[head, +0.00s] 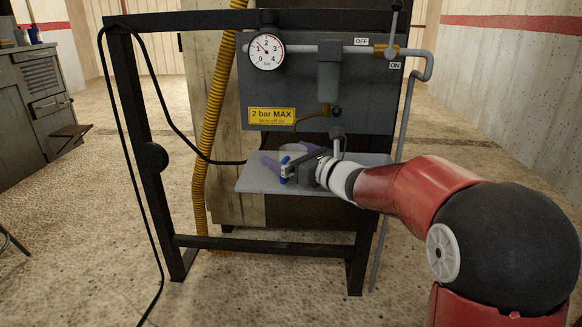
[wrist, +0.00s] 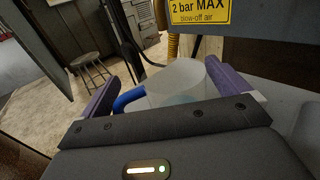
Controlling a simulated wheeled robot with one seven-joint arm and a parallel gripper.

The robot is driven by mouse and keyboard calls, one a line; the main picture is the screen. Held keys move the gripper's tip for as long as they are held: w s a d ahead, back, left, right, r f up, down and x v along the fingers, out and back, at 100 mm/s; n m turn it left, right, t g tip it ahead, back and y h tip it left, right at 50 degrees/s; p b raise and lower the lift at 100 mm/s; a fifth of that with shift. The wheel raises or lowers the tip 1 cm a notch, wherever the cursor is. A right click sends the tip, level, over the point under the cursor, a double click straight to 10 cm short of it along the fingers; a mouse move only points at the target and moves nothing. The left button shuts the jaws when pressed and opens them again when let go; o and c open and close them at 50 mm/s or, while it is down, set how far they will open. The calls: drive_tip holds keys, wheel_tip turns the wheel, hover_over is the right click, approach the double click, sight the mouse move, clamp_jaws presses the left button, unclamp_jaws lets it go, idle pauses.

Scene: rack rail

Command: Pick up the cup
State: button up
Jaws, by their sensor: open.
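The cup (wrist: 178,80) is pale and translucent with a blue handle (wrist: 130,99) on its left side in the wrist view. In the head view the cup (head: 294,148) is small and partly hidden by my gripper, above or on the grey shelf (head: 257,185). My gripper (wrist: 160,88) is open, with one purple finger on each side of the cup. The right finger is close to the cup wall; contact cannot be told. The left finger is beside the handle. In the head view my gripper (head: 278,164) is low over the shelf. The cup's base is hidden.
Behind the shelf stands a grey panel (head: 350,105) with a gauge (head: 267,50), pipes and a yellow sign (head: 271,116). A black frame (head: 130,110) and yellow hose (head: 213,120) stand left. A stool (wrist: 88,65) is farther off.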

drive_tip(key=c, duration=0.8)
drive_tip(key=shift+c, duration=0.2)
drive_tip(key=shift+r, duration=0.1)
